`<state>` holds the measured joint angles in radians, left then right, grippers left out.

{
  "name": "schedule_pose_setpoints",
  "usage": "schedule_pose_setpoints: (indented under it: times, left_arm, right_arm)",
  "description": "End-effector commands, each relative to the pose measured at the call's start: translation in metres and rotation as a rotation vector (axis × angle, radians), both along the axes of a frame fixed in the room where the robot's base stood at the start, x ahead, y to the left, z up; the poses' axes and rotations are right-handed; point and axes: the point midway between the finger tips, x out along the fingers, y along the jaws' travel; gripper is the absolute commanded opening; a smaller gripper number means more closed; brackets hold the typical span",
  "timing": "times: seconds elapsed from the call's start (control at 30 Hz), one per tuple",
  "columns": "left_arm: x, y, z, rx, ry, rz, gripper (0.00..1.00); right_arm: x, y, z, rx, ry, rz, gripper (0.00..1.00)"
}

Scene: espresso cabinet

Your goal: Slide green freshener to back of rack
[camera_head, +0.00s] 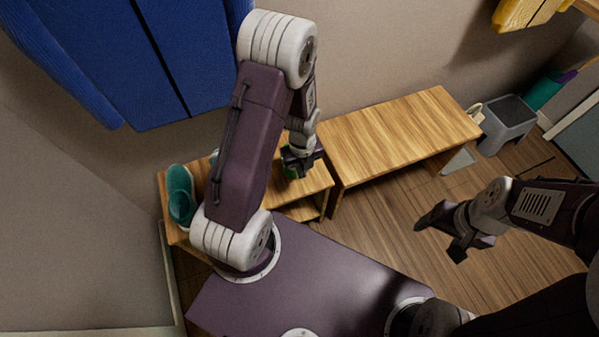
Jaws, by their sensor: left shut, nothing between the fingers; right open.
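A wooden rack (318,180) stands against the wall, partly hidden behind my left arm. A small green item (291,173), which looks like the freshener, shows on the rack top right at my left gripper. My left gripper (298,167) is shut and points down at the rack top, close beside or against the green item; I cannot tell whether they touch. Much of the green item is hidden by the gripper. My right gripper (440,232) is open and empty, above the floor at the right, away from the rack.
A teal boot (180,194) stands at the rack's left end. A wooden bench (400,132) adjoins the rack on the right. A grey stool (508,118) stands beyond it. A blue coat (150,60) hangs above the rack. The floor (385,215) before the bench is mostly clear.

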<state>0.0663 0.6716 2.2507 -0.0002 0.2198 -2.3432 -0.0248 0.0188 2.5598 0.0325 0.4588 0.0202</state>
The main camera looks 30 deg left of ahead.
Motion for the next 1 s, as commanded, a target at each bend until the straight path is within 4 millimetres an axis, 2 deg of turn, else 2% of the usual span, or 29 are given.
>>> schedule_pose_setpoints:
  times: [0.03, 0.1, 0.3, 0.4, 0.5, 0.63, 1.0]
  left_arm:
    - [-0.001, 0.000, -0.015, 0.000, 0.003, 0.000, 0.00]
    - [-0.001, 0.000, -0.031, 0.000, 0.003, 0.000, 0.00]
    - [-0.001, 0.000, -0.076, 0.000, 0.004, 0.000, 0.00]
    - [0.002, 0.002, -0.091, 0.000, 0.000, 0.001, 0.00]
    - [0.015, 0.016, -0.087, 0.000, -0.004, 0.004, 0.00]
    - [0.023, 0.026, -0.086, 0.000, -0.003, 0.002, 0.00]
    - [0.026, 0.030, -0.084, 0.000, 0.000, 0.000, 0.00]
  right_arm:
    - [0.000, 0.000, -0.009, 0.000, 0.000, 0.000, 0.73]
    - [0.000, 0.000, -0.016, 0.000, 0.000, 0.000, 0.73]
    - [0.000, 0.000, -0.034, 0.000, 0.000, 0.000, 0.73]
    - [0.000, 0.000, -0.040, 0.000, 0.001, 0.000, 0.73]
    - [0.000, 0.000, -0.042, 0.000, 0.001, 0.000, 0.73]
    - [0.000, 0.000, -0.044, 0.000, 0.000, 0.000, 0.73]
    - [0.000, 0.000, -0.044, 0.000, 0.000, 0.000, 0.73]
